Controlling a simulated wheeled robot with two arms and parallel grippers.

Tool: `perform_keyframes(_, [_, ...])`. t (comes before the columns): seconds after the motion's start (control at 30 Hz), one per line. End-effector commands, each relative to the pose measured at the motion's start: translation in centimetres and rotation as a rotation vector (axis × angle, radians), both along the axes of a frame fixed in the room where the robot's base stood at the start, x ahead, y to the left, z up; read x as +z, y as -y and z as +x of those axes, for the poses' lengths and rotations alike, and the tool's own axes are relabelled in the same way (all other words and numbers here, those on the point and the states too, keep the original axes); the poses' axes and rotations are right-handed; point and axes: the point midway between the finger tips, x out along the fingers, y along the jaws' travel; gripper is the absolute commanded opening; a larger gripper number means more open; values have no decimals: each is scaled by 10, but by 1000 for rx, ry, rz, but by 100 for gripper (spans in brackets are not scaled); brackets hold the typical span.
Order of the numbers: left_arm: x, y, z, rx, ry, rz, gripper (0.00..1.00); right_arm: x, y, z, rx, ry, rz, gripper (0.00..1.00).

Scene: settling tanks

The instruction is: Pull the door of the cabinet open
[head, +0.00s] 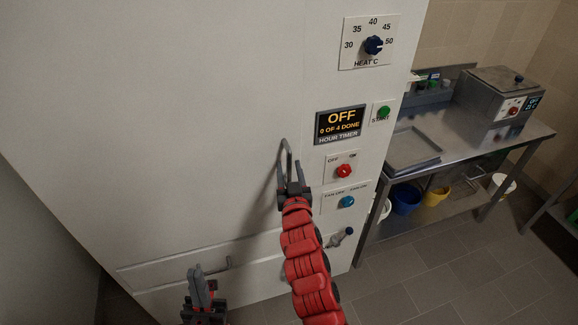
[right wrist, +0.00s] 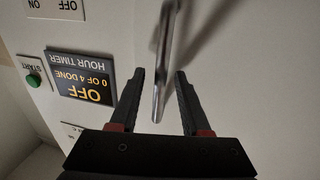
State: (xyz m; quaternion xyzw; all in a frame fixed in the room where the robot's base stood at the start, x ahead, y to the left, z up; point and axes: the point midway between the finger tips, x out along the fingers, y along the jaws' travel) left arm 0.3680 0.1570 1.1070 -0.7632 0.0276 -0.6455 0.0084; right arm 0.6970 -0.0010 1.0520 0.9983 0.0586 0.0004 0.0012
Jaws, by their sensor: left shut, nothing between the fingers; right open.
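The white cabinet's door (head: 170,130) fills the left and middle of the head view and looks flush with the control panel beside it. Its metal bar handle (head: 284,153) stands upright near the panel. In the right wrist view the handle (right wrist: 163,50) runs between the two spread fingers of my right gripper (right wrist: 160,73), with gaps on both sides. My left gripper (head: 199,280) is shut and empty, low in front of the cabinet.
The panel carries a heat dial (head: 374,45), a timer display (head: 340,124) reading OFF, a green start button (head: 383,113), a red switch (head: 344,171) and a blue knob (head: 346,202). A steel table (head: 470,145) stands right.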

Motion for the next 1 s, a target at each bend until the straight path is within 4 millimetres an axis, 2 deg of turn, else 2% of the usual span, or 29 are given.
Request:
perform_keyframes(0.33, [1, 0, 0, 0, 0, 0, 0, -1, 0, 3, 0, -1, 0, 47])
perform_keyframes(0.6, [1, 0, 0, 0, 0, 0, 0, -1, -1, 3, 0, -1, 1, 0])
perform_keyframes(1.0, [1, 0, 0, 0, 0, 0, 0, 0, -1, 3, 0, -1, 1, 0])
